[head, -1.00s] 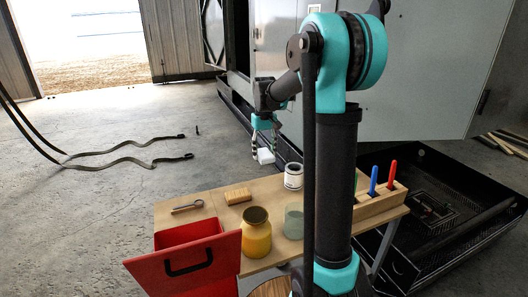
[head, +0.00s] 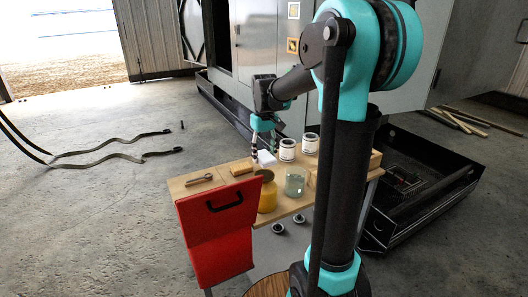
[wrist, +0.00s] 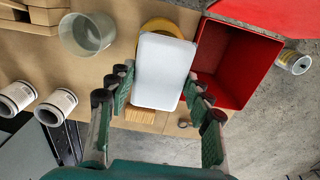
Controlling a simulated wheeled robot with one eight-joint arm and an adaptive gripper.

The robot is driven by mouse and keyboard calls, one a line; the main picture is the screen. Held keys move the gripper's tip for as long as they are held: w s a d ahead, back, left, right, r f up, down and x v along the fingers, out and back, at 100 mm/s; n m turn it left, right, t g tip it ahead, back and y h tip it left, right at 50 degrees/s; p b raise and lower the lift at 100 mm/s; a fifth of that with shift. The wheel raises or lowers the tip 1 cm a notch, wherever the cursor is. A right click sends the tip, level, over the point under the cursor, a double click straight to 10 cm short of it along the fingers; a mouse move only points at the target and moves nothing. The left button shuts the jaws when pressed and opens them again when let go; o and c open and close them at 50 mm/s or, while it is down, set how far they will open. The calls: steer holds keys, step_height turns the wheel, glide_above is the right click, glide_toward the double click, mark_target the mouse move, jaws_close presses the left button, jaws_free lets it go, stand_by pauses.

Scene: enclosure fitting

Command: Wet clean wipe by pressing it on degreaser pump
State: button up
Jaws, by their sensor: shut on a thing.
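My gripper (head: 263,137) is shut on a white wipe (wrist: 164,71), a flat rounded rectangle held between the fingertips. In the head view the wipe (head: 266,158) is above the table's far half, left of the white cans. In the wrist view it covers much of a yellow jar (wrist: 160,24). The head view shows this yellow jar (head: 268,197) on the near side of the table. The gap between wipe and jar cannot be judged. I cannot make out a degreaser pump for certain. Two labelled white cans (head: 287,150) (head: 310,143) stand right of my gripper.
A clear glass jar (head: 295,181) stands right of the yellow jar. A red bin (head: 218,250) with a black handle is at the table's near left. A wooden block (head: 241,167) and a metal tool (head: 198,180) lie on the left. Two small cans show below the table's edge.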

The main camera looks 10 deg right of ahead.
steer(key=shift+f, duration=2.6)
steer(key=shift+f, duration=1.2)
stand_by(1.3)
steer(key=shift+r, duration=3.5)
